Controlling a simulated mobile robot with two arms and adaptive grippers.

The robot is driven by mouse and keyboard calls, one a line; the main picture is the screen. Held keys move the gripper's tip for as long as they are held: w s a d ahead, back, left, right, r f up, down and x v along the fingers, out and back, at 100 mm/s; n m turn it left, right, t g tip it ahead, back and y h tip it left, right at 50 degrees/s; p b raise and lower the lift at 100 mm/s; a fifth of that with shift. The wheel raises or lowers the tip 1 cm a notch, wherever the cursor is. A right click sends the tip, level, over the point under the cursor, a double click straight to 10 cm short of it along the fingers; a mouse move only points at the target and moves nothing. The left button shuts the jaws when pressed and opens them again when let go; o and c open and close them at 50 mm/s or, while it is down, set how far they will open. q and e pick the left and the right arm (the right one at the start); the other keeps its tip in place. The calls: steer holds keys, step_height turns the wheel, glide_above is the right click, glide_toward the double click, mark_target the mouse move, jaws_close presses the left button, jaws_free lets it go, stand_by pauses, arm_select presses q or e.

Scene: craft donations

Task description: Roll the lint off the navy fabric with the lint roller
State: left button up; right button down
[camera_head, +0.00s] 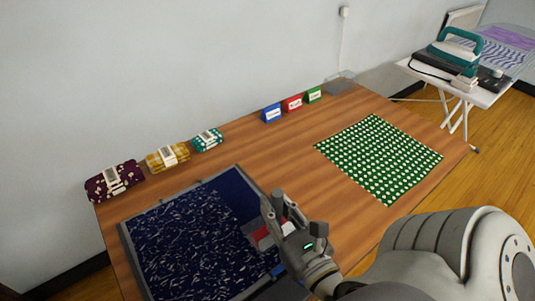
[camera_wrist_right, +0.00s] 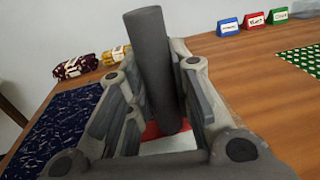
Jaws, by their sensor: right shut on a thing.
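The navy fabric (camera_head: 190,245) lies flat on a grey-edged board (camera_head: 128,240) at the table's left. White lint flecks cover most of it; a strip along its right side looks plain navy. It also shows in the left of the wrist view (camera_wrist_right: 60,122). My right gripper (camera_head: 277,205) is over the board's right edge, shut on a dark grey upright cylinder, seemingly the lint roller's handle (camera_wrist_right: 147,55). A red and white piece (camera_head: 263,238) shows below the gripper; I cannot tell whether it joins the handle. The roller's lower end is hidden. My left gripper is out of view.
Folded maroon (camera_head: 113,180), mustard (camera_head: 166,156) and teal (camera_head: 207,139) fabrics line the table's back. Blue (camera_head: 271,113), red (camera_head: 292,104) and green (camera_head: 313,95) signs stand right of them. A green dotted cloth (camera_head: 380,158) lies right. The wooden table (camera_head: 300,160) is clear between.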

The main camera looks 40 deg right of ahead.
steer(key=shift+s+f+p, duration=0.1)
steer(key=shift+s+p, duration=0.2)
steer(key=shift+s, duration=0.6)
steer(key=v, duration=0.3)
steer(key=shift+s+d, duration=0.15)
steer(key=shift+s, duration=0.25)
step_height(320, 180, up, 5)
steer(key=p, duration=0.5)
steer(key=shift+w, duration=0.1)
